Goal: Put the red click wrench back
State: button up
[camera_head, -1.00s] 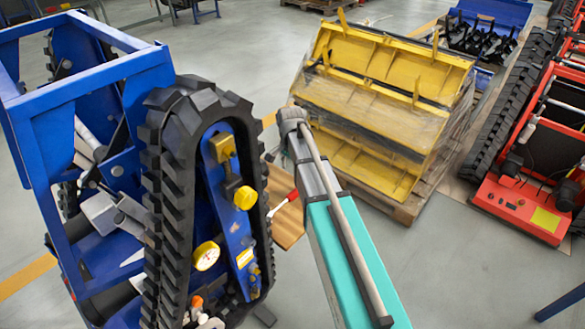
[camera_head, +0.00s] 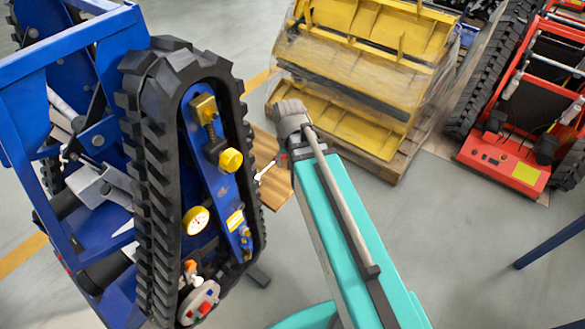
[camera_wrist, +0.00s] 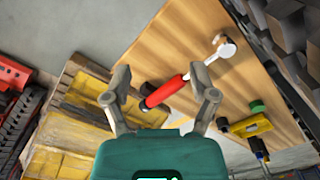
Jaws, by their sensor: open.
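The red click wrench (camera_wrist: 166,92) has a red handle and a silver head. In the wrist view it lies slantwise over the wooden board (camera_wrist: 165,45), its head to the upper right. My gripper (camera_wrist: 160,78) is open, with one finger on each side of the red handle. Gaps show between handle and fingers; whether the handle is level with the fingertips I cannot tell. In the head view the wrench (camera_head: 264,173) shows beside the board (camera_head: 277,190), its handle partly hidden by my arm. My gripper is hidden there behind my arm.
The blue carrier with its black track (camera_head: 155,180) stands close left of my arm. A dial gauge (camera_head: 196,220) and a round tray (camera_head: 203,303) are at its side. Yellow parts on a pallet (camera_head: 365,75) stand behind, a red carrier (camera_head: 500,165) at right. Open floor lies between.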

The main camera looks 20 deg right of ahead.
jog(key=shift+s+n, duration=0.9)
jog(key=shift+s, duration=0.5)
